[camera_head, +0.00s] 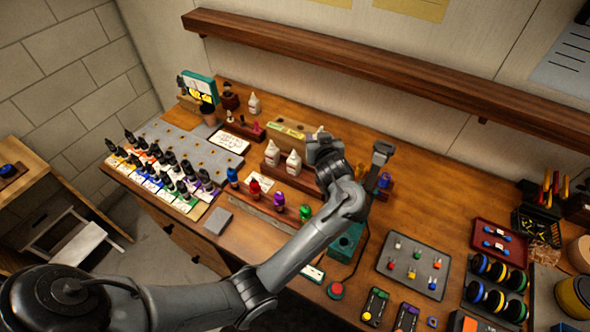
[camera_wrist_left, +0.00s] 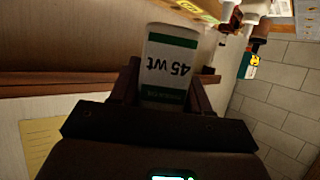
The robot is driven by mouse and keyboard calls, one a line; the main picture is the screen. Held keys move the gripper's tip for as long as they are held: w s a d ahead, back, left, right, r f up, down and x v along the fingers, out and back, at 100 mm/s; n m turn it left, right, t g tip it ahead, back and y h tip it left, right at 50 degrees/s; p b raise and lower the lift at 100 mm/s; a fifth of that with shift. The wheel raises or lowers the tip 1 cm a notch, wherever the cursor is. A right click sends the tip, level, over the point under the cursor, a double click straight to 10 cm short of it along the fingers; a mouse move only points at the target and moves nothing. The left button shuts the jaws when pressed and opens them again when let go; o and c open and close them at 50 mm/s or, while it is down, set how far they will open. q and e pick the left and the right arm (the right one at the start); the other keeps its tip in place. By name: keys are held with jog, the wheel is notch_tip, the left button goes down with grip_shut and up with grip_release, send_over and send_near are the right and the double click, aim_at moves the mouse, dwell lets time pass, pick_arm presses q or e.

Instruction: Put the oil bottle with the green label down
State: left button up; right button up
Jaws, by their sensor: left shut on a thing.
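The oil bottle (camera_wrist_left: 170,65) is white with a green-banded label reading "45 wt", upside down in the left wrist view. My left gripper (camera_wrist_left: 166,88) is shut on it, with one finger on each side. In the head view my left gripper (camera_head: 320,143) is over the back middle of the workbench, next to a wooden holder with two white bottles (camera_head: 293,163). There the gripper mostly hides the held bottle, and I cannot tell whether its base touches anything. My right gripper is not in view.
A wooden shelf (camera_head: 370,66) runs along the wall behind. Several coloured dropper bottles (camera_head: 160,165) stand at the left. A grey parts mat (camera_head: 412,266) and a red tray (camera_head: 497,243) lie to the right. A grey upright tool (camera_head: 382,150) stands close right of the gripper.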

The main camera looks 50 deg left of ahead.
pick_arm(q)
notch_tip(320, 180, down, 4)
jog(key=shift+a+r+n+g+y+b, duration=0.15)
jog(key=shift+r+n+g+y+b, duration=0.05)
jog(key=shift+n+g+y+b, duration=0.55)
send_over(314, 178)
notch_tip(314, 178, down, 6)
jog(key=shift+r, duration=0.15)
jog(key=shift+f, duration=2.15)
jog(key=shift+f, duration=0.1)
jog(key=shift+f, duration=0.15)
jog(key=o, duration=0.8)
